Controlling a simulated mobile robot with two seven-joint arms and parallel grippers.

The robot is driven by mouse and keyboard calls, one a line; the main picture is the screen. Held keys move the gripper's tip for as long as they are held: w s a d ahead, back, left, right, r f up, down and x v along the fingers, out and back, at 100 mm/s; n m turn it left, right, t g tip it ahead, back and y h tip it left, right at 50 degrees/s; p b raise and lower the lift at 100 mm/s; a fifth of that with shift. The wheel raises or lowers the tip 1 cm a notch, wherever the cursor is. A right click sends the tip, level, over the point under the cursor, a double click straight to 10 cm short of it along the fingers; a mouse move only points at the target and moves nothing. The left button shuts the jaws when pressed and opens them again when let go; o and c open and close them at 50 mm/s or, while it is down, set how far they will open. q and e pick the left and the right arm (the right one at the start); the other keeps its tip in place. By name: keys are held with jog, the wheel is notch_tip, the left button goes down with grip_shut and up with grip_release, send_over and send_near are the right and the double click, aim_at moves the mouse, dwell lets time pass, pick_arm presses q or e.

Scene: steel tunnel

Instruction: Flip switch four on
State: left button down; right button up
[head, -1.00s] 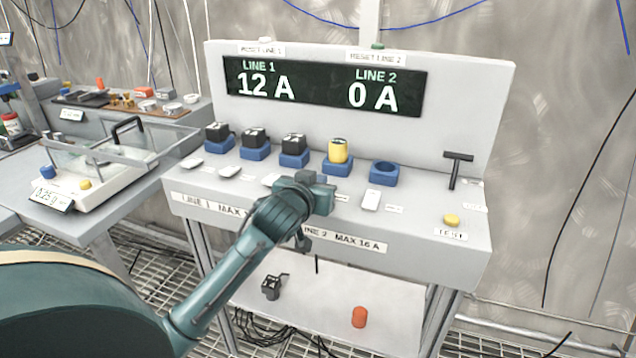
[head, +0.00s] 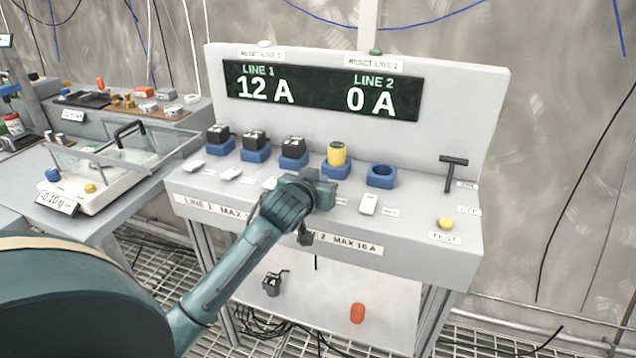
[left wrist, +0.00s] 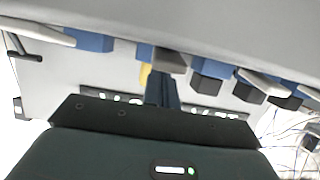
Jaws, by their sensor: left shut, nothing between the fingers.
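The console (head: 440,110) has a row of white switches at the front of blue sockets. Three left switches (head: 230,174) and the fifth switch (head: 369,203) show; the fourth, in front of the yellow plug (head: 337,153), is hidden behind my left gripper (head: 322,192) in the head view. The gripper is shut and empty, at the fourth switch's place. In the left wrist view, the shut fingers (left wrist: 162,88) reach toward a grey block (left wrist: 168,60), perhaps that switch; I cannot tell if they touch. The display (head: 320,90) reads LINE 1 12 A, LINE 2 0 A. My right gripper is out of view.
Several black plugs (head: 254,139) sit in the left sockets; the fifth socket (head: 381,175) is empty. A black T-handle (head: 452,173) and yellow TEST button (head: 445,223) are at the right. A scale (head: 110,175) stands left. A red cylinder (head: 357,313) lies below.

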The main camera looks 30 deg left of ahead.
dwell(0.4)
